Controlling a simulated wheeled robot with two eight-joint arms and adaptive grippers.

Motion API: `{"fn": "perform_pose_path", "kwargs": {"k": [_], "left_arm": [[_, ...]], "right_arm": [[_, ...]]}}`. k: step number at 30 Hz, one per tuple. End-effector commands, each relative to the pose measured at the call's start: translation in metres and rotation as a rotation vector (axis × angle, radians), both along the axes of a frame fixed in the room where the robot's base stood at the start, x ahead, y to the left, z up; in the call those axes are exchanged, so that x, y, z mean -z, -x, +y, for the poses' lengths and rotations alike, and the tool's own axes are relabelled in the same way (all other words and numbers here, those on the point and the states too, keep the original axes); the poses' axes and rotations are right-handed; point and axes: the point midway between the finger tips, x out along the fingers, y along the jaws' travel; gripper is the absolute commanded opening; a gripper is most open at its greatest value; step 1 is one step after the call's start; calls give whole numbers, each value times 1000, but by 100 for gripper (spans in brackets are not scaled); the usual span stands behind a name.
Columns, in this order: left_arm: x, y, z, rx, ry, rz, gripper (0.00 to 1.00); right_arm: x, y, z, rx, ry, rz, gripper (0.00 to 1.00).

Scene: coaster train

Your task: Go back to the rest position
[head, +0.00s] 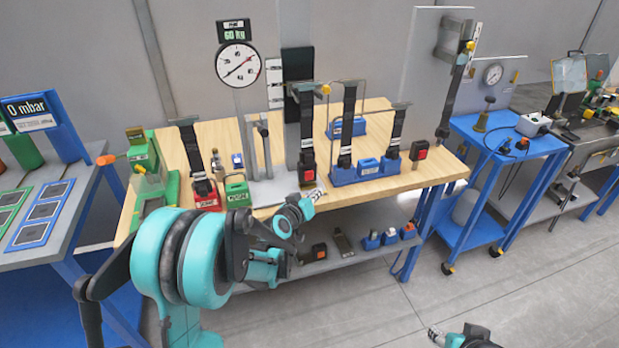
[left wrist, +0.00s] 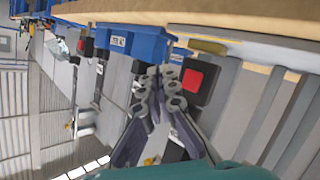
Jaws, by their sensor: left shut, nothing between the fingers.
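My left gripper (head: 312,195) is shut and empty, at the end of my teal arm near the front edge of the wooden workbench (head: 395,187). Its fingers (left wrist: 172,78) also show in the left wrist view, together, with nothing between them. They appear in front of a blue block (left wrist: 125,42) and a dark box with a red button (left wrist: 196,80); I cannot tell the gap. Part of my right gripper (head: 436,335) shows at the bottom edge, low over the floor; its finger opening cannot be made out.
A lower shelf (head: 345,262) holds several small items under the bench. Black strap stands (head: 347,125) rise from the bench top. A blue cart (head: 500,150) stands at the right and another table (head: 75,225) at the left. The floor (head: 530,270) at front right is clear.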

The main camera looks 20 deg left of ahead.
Motion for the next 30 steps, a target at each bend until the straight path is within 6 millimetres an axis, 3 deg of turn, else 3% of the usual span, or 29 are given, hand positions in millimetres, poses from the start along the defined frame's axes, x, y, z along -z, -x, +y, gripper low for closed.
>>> {"fn": "perform_pose_path", "kwargs": {"k": [20,23,26,30], "left_arm": [[-4,3,-2,5,-5,7,0],[-14,17,-11,27,-26,37,0],[-29,45,-24,63,-65,91,0],[-45,101,-40,112,-138,193,0]], "right_arm": [[0,0,0,0,0,0,44],[0,0,0,0,0,0,44],[0,0,0,0,0,0,44],[0,0,0,0,0,0,44]]}}
